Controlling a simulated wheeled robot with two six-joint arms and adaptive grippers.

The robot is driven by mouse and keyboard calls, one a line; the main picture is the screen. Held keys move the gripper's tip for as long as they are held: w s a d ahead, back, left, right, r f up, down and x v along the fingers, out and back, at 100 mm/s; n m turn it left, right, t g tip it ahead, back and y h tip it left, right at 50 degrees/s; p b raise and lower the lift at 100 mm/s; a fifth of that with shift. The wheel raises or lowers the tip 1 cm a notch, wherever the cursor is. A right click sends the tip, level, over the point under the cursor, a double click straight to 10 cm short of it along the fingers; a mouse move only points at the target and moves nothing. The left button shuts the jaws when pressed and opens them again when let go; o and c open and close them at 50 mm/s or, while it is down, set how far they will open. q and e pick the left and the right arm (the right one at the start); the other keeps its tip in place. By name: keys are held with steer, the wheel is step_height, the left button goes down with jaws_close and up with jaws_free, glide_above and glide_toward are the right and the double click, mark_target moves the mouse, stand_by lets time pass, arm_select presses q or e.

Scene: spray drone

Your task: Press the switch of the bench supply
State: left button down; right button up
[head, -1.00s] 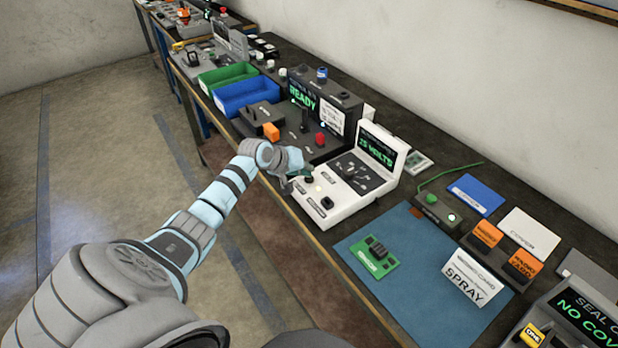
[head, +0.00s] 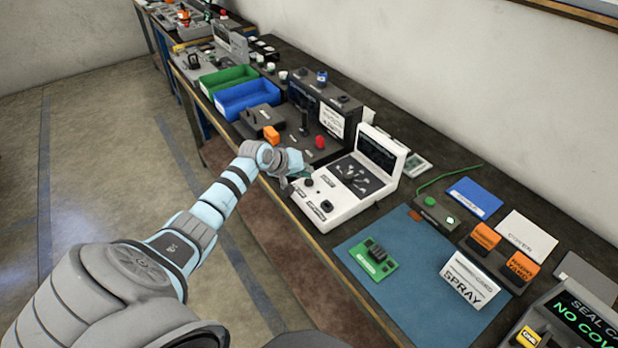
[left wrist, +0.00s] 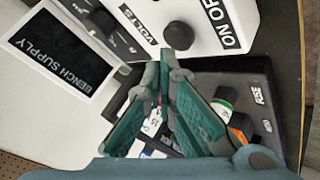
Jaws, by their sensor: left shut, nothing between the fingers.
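The white bench supply (head: 362,195) stands near the bench's front edge, its display (head: 377,150) dark. In the left wrist view its dark panel (left wrist: 62,50) reads BENCH SUPPLY. A round black knob (left wrist: 178,35) sits between the VOLTS and ON OFF labels. My left gripper (head: 298,180) is shut and empty at the supply's left front corner; it also shows in the left wrist view (left wrist: 164,72). Its fingertips appear just below the supply's panel, apart from the black knob; contact cannot be judged. My right gripper is not in view.
A dark fuse unit (head: 315,145) with an orange and a red control stands left of the supply, its display dark. Blue (head: 248,97) and green (head: 228,80) bins lie beyond. A blue mat (head: 420,285) with a green board (head: 374,259) lies to the right.

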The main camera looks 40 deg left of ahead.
mark_target(307, 180)
arm_select(q)
steer(key=shift+r, duration=0.1)
step_height(307, 180, up, 5)
steer(key=p, duration=0.4)
steer(key=shift+r+p, duration=0.2)
steer(key=shift+p, duration=0.15)
steer(key=shift+r, duration=0.3)
steer(key=shift+f, duration=0.1)
